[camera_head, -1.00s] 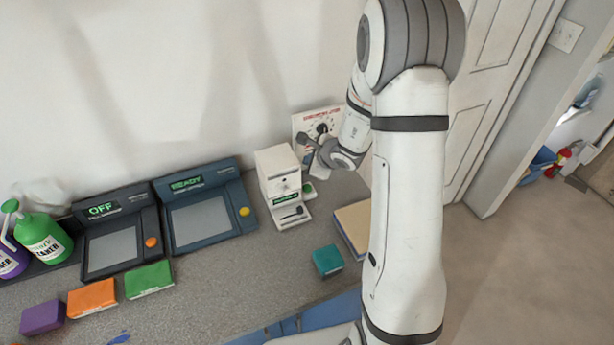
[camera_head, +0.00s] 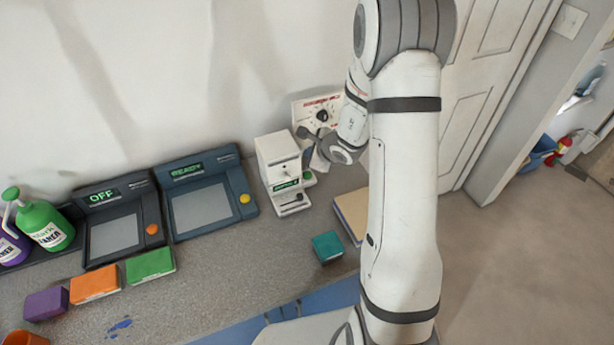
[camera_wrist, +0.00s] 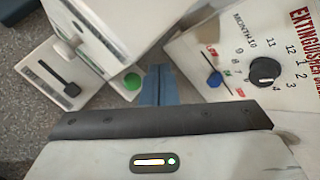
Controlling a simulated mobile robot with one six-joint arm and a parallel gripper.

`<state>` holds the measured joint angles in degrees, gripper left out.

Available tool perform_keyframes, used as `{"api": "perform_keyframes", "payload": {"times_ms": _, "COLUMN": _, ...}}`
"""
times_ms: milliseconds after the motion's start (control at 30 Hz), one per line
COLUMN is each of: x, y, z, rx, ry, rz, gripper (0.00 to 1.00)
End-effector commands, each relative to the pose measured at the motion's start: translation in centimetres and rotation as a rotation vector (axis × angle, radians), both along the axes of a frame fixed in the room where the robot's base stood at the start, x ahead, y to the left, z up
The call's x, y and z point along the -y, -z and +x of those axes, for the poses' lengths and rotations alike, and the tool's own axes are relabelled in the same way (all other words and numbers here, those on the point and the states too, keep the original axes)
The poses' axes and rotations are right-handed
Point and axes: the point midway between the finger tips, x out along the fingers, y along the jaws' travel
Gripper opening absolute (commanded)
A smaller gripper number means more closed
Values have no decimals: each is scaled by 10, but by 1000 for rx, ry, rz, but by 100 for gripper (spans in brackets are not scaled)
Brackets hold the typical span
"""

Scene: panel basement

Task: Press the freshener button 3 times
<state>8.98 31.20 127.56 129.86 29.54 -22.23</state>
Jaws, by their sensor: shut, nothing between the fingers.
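A green round button (camera_wrist: 132,81) sits on a white base beside a tall white box-shaped unit (camera_head: 278,160); whether it is the freshener's button I cannot tell. The button also shows in the head view (camera_head: 308,177). In the wrist view my gripper's blue fingers (camera_wrist: 158,82) are shut and empty, just right of the button in the picture. I cannot tell whether they touch anything. In the head view my gripper is small and partly hidden between the unit and the wall panel.
An extinguisher panel (camera_wrist: 262,65) with a black dial and blue switch stands right of the fingers. The unit has a black slider (camera_wrist: 68,82). A tan block (camera_head: 352,210) and teal block (camera_head: 327,246) lie nearby. Two dark consoles (camera_head: 208,203) stand left.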

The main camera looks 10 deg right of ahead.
Motion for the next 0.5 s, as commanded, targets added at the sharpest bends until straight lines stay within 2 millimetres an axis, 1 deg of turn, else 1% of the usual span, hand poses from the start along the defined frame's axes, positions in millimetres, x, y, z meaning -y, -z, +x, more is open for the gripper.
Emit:
{"api": "perform_keyframes", "payload": {"times_ms": 33, "x": 0, "y": 12, "z": 0, "rx": -2, "ry": 1, "rz": 1, "gripper": 0}}
{"api": "perform_keyframes", "payload": {"times_ms": 233, "x": 0, "y": 43, "z": 0, "rx": 0, "ry": 1, "rz": 1, "gripper": 0}}
{"api": "perform_keyframes", "payload": {"times_ms": 400, "x": 0, "y": 58, "z": 0, "rx": 0, "ry": 1, "rz": -1, "gripper": 0}}
{"api": "perform_keyframes", "payload": {"times_ms": 500, "x": 0, "y": 61, "z": 0, "rx": 0, "ry": 1, "rz": -1, "gripper": 0}}
